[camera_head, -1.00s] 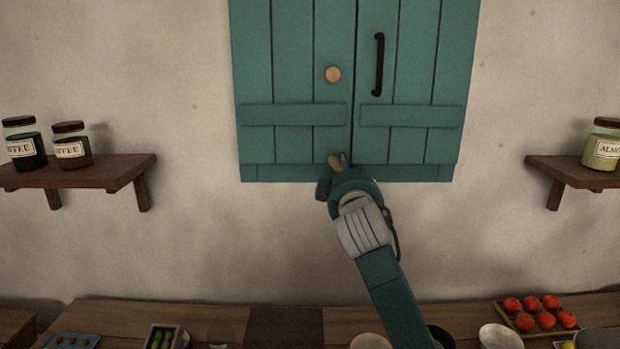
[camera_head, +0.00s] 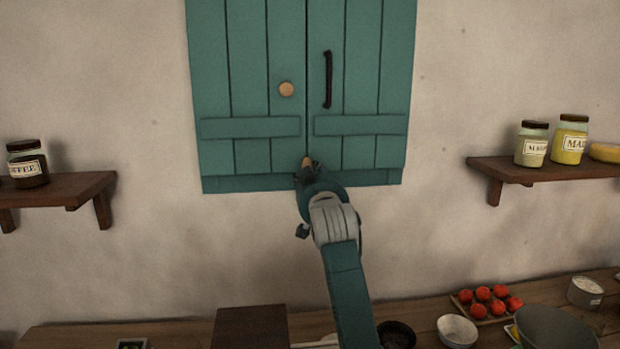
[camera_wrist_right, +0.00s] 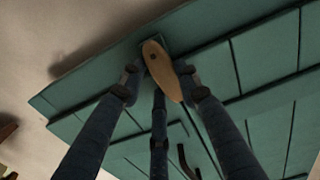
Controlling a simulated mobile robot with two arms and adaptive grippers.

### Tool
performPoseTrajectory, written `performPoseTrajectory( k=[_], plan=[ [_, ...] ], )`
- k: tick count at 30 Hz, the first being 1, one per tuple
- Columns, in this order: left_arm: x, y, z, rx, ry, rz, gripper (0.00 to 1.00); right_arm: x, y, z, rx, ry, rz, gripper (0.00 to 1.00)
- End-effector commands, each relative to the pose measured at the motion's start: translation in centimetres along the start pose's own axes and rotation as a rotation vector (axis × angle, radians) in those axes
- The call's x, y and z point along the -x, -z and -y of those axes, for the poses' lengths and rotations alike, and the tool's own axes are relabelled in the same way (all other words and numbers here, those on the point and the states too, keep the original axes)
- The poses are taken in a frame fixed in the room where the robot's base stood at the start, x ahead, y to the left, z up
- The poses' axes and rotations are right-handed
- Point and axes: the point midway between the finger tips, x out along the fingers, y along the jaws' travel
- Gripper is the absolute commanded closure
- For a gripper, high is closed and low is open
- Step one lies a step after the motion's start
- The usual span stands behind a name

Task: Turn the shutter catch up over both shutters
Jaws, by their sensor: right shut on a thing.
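The two green shutters, the left shutter (camera_head: 249,150) and the right shutter (camera_head: 362,153), hang closed side by side on the wall. The shutter catch (camera_head: 306,161) is a small tan wooden piece at the bottom of the seam between them. Its visible tip points up, close to upright; its lower part is hidden by my gripper. In the right wrist view the catch (camera_wrist_right: 166,75) is a long oval with a dark pivot at one end. My right gripper (camera_head: 308,172) is shut on the catch, its fingers around it. My left gripper is not in view.
The left shutter has a round knob (camera_head: 286,89), the right a black handle (camera_head: 328,79). Shelves with jars flank the shutters, left (camera_head: 70,190) and right (camera_head: 510,168). A counter below holds a tray of red fruit (camera_head: 487,302) and bowls. The wall around the gripper is clear.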

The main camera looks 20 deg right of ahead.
Motion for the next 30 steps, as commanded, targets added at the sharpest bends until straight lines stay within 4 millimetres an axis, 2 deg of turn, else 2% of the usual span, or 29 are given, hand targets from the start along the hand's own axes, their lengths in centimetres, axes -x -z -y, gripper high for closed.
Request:
performPoseTrajectory(
  k=[18, 19, 21, 22, 30],
  plan=[
    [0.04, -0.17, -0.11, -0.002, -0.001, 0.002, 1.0, 0.04, 0.28, -0.15, -0.047, 0.0, -0.005, 1.0],
    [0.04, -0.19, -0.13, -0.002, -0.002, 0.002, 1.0, 0.04, 0.28, -0.16, -0.047, 0.0, -0.005, 0.66],
    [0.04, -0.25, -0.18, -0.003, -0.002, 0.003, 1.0, 0.04, 0.26, -0.16, -0.047, 0.0, -0.005, 0.52],
    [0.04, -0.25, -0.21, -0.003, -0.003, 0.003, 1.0, 0.03, 0.24, -0.16, -0.046, 0.0, -0.004, 0.48],
    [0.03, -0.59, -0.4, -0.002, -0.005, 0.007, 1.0, 0.04, 0.09, -0.17, -0.044, -0.001, -0.002, 0.48]
  ],
)
